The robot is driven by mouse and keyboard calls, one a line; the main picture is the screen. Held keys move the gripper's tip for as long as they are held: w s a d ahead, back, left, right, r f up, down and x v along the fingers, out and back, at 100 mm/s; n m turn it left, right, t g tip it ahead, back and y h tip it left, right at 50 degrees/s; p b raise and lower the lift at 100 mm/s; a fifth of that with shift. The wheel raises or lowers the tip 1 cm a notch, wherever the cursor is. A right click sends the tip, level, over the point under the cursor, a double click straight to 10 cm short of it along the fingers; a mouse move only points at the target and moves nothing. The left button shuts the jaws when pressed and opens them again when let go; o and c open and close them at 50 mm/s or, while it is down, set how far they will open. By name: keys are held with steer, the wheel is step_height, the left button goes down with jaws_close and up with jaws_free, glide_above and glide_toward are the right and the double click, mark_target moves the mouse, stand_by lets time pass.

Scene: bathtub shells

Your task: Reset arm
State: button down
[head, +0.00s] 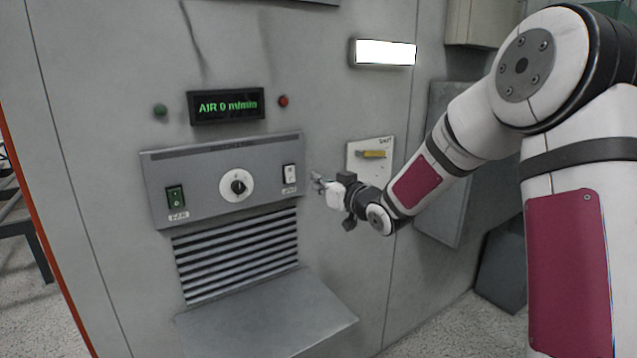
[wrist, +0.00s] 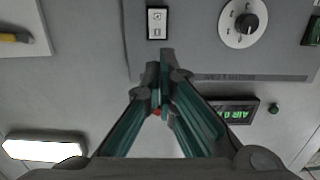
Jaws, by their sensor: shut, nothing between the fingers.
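My gripper (head: 318,181) is at the end of my white and maroon arm, just right of the grey control panel (head: 215,150) in the head view. In the wrist view my gripper (wrist: 166,62) has its fingertips together, with nothing between them. The fingertips appear just beside the white rocker switch (wrist: 157,23); I cannot tell whether they touch the panel. The same white switch (head: 290,174) shows left of my gripper in the head view.
The panel also bears a round black knob (head: 238,186) and a green switch (head: 176,197). A display (head: 226,105) reads "AIR 0 m/min". A yellow handle (head: 372,154) on a white plate is behind my wrist. A grey shelf (head: 265,318) juts out below the vent.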

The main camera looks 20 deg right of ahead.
steer(key=s+d+r+m+g+h, duration=0.1)
steer(key=s+r+g+h, duration=0.15)
steer(key=s, duration=0.75)
steer(key=s+d+r+m+g+h, duration=0.1)
steer(key=s+g+h, duration=0.25)
steer(key=s, duration=0.65)
steer(key=s+a+f+g, duration=0.1)
steer(key=s+f+g, duration=0.1)
steer(key=s, duration=1.1)
steer(key=s+a+f+m+g, duration=0.1)
steer(key=s+f+g, duration=0.1)
steer(key=s, duration=1.1)
steer(key=shift+a+m+g+y, duration=0.25)
steer(key=shift+m+g+y, duration=0.05)
steer(key=shift+g, duration=0.4)
